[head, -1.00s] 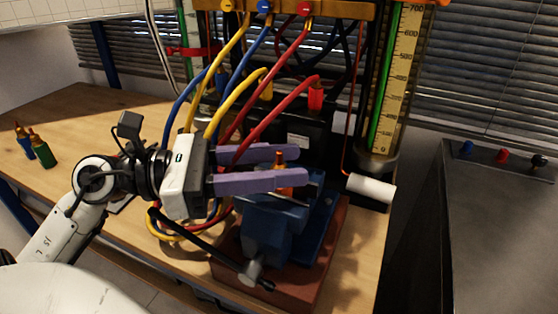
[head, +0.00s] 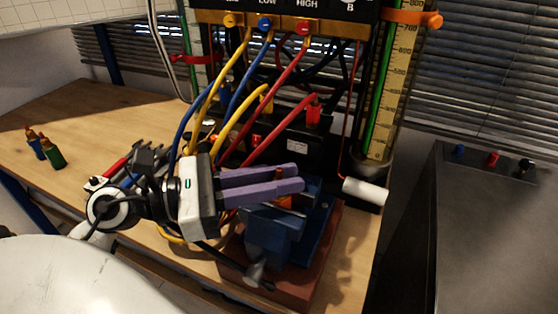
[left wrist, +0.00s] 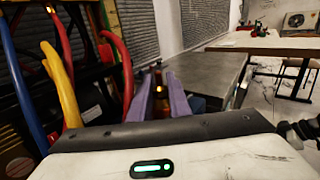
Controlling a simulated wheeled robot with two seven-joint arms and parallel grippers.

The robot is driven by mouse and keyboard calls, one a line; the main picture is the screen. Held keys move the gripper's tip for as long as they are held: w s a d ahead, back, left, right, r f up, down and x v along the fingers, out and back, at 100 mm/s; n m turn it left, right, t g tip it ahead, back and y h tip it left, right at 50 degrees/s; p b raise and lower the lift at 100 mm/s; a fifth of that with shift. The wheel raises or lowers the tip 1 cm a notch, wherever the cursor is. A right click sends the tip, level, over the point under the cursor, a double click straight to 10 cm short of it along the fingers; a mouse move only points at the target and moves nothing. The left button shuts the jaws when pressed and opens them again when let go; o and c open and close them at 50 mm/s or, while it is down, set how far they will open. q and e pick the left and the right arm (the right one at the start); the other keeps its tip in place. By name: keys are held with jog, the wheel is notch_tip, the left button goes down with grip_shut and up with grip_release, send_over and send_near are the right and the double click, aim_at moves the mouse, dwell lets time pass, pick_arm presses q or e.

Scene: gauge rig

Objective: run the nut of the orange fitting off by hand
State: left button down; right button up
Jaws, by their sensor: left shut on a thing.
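The orange fitting (head: 284,202) sits at the jaws of the blue vise (head: 275,236); only a small orange part shows below my fingers in the head view. My left gripper (head: 298,178) reaches in from the left over the vise, its two purple fingers close together. In the left wrist view an amber-brown piece of the fitting (left wrist: 158,92) shows between the fingers, and the gripper is shut on it. The fingers hide the nut's edges, so I cannot tell how far it sits along the thread. My right gripper is not in view.
Yellow, blue and red hoses (head: 283,129) hang from the gauge rig close behind my gripper. A white roll (head: 365,191) sticks out right of the vise. Blue (head: 36,147) and green (head: 53,157) fittings stand at the table's far left. A grey cabinet (head: 480,230) is at right.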

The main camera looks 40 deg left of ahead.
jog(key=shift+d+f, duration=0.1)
pick_arm(q)
jog(key=c, duration=1.6)
grip_release()
jog(key=shift+c, duration=0.2)
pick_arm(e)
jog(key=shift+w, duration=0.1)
pick_arm(q)
jog(key=shift+s+a+f+b, duration=0.1)
jog(key=shift+s+a+b, duration=0.25)
jog(key=shift+s+b, duration=0.05)
jog(key=b+v, duration=0.1)
jog(key=v, duration=0.8)
jog(key=shift+b, duration=0.4)
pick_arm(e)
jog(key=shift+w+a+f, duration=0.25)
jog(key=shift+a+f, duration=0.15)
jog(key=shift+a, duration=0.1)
pick_arm(q)
jog(key=shift+s, duration=0.15)
